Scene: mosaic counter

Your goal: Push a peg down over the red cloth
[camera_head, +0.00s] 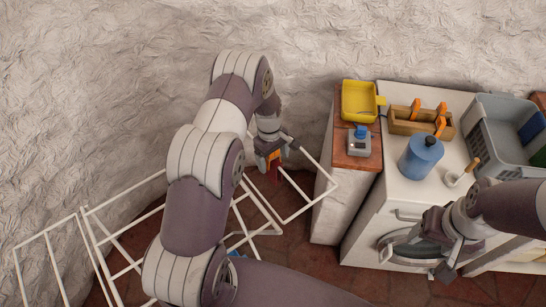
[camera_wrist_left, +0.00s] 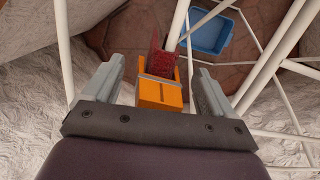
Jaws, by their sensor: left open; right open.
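My left gripper (camera_head: 273,150) is over the white drying rack (camera_head: 325,195) in the head view. In the left wrist view its jaws (camera_wrist_left: 160,70) are open, with an orange peg (camera_wrist_left: 160,92) between them. A gap shows between the peg and the right finger. The dark red cloth (camera_wrist_left: 163,62) shows just beyond the peg, beside a white rail. The peg (camera_head: 275,157) and the cloth (camera_head: 274,173) also show under the gripper in the head view. How far the peg sits over the cloth is hard to tell. My right gripper (camera_head: 447,258) is open and empty, in front of the washing machine.
Two more orange pegs (camera_head: 416,106) are on a wooden caddy (camera_head: 400,128) on the white machine top. A blue jug (camera_head: 421,157), grey basket (camera_head: 490,135) and yellow tray (camera_head: 358,102) stand nearby. A blue tub (camera_wrist_left: 212,33) lies beneath the rack. Thin white rails surround my left gripper.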

